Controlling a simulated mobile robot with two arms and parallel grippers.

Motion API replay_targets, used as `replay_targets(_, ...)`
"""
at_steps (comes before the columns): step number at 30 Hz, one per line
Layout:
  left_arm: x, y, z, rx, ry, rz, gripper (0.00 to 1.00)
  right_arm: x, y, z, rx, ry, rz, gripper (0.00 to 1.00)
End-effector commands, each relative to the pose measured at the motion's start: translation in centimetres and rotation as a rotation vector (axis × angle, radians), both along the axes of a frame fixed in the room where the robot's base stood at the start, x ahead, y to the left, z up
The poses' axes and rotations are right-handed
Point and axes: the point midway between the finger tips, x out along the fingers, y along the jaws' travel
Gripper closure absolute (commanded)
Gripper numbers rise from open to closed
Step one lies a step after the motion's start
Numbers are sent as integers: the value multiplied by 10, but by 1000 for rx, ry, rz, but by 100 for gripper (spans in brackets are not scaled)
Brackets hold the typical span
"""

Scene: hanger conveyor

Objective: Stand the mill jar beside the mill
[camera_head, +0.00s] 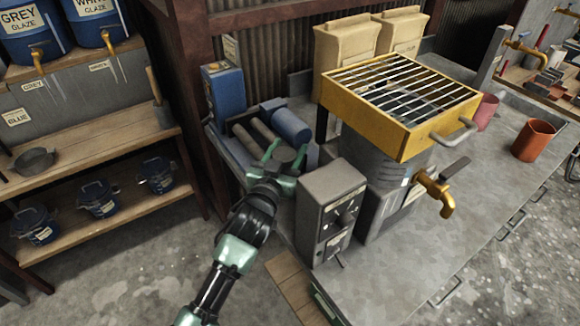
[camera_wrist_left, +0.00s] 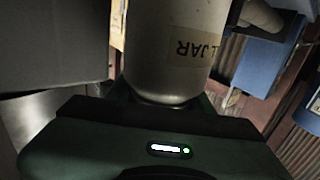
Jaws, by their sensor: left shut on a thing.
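The mill jar (camera_wrist_left: 172,75) is a pale cylinder with a label ending in "JAR", upside down in the left wrist view. My left gripper (camera_head: 284,158) is shut on it. In the head view the jar shows only as a dark grey round end (camera_head: 285,153) between the green fingers. The mill looks to be the blue frame with grey rollers (camera_head: 262,130), just behind the gripper, with a blue cylinder (camera_head: 291,127) at its right. I cannot tell whether the jar touches the mill or bench. My right gripper is out of view.
A grey control box (camera_head: 330,210) stands close to the right of the gripper. A yellow grate tray (camera_head: 415,140) sits over a grey drum beyond it. A blue box (camera_head: 224,88) stands behind the mill. The bench (camera_head: 470,200) has bare room on the right.

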Motion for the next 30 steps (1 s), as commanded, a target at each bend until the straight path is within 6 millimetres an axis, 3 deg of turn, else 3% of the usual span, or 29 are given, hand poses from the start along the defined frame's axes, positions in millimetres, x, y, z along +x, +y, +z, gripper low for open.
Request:
replay_targets(14, 0, -1, -48, -5, -5, -2, 100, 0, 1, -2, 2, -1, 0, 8)
replay_targets(27, -1, -5, -56, -4, -8, -2, 100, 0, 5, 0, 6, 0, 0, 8)
replay_targets(28, -1, -4, -59, -2, -1, -1, 40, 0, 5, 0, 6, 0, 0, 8)
replay_targets(30, -1, -4, -59, -2, -1, -1, 27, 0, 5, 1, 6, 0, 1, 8)
